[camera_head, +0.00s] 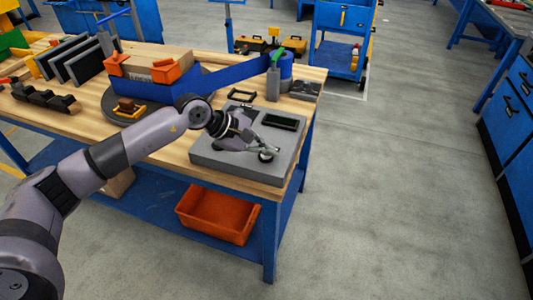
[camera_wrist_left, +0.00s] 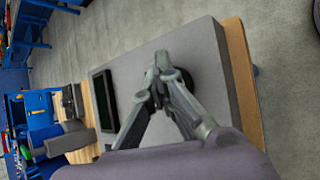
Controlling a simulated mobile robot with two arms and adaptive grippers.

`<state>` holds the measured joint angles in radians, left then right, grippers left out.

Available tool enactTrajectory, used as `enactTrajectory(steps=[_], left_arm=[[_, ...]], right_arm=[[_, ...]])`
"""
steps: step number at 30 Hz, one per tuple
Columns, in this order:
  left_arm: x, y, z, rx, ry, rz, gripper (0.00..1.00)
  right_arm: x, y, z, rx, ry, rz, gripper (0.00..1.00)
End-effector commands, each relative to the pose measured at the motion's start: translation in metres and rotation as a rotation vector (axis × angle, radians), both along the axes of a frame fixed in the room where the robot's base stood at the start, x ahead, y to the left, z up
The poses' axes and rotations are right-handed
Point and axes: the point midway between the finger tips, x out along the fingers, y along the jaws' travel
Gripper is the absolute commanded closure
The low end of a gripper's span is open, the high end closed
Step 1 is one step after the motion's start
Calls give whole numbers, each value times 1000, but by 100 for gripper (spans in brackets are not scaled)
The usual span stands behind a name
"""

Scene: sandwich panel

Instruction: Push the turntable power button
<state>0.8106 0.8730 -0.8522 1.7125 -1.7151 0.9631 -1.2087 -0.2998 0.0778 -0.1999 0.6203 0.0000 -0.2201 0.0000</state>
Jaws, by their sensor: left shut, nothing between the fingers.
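A grey control box (camera_head: 287,152) sits at the right end of the wooden workbench. It has a dark rectangular screen (camera_head: 280,122) and a round black button (camera_head: 266,157) on top. My left gripper (camera_head: 264,150) is shut and empty, with its fingertips right at the button. In the left wrist view the gripper (camera_wrist_left: 160,62) points at the box (camera_wrist_left: 213,50), and the fingers partly hide the button (camera_wrist_left: 187,78). I cannot tell whether they touch it. The turntable (camera_head: 122,116), a dark round disc, lies further left. My right gripper is not in view.
A blue clamp-like fixture (camera_head: 205,85) and an orange-ended block (camera_head: 152,66) stand behind my left arm. A small black frame (camera_head: 241,96) lies behind the box. An orange bin (camera_head: 217,214) is on the lower shelf.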

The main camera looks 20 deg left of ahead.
Motion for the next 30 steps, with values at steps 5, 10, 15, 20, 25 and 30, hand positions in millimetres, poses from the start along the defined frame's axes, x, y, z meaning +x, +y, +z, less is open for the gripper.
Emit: enactTrajectory(steps=[5,10,15,20,25,30], left_arm=[[-1,1,1,2,3,0,100],[-1,1,5,3,4,0,100],[0,1,6,2,3,0,100],[0,1,14,1,2,0,100],[0,1,31,1,1,1,100],[0,1,48,2,1,1,100]], right_arm=[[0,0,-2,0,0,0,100],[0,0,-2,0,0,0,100],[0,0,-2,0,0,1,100],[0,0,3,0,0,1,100],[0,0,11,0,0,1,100],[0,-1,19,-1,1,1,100]])
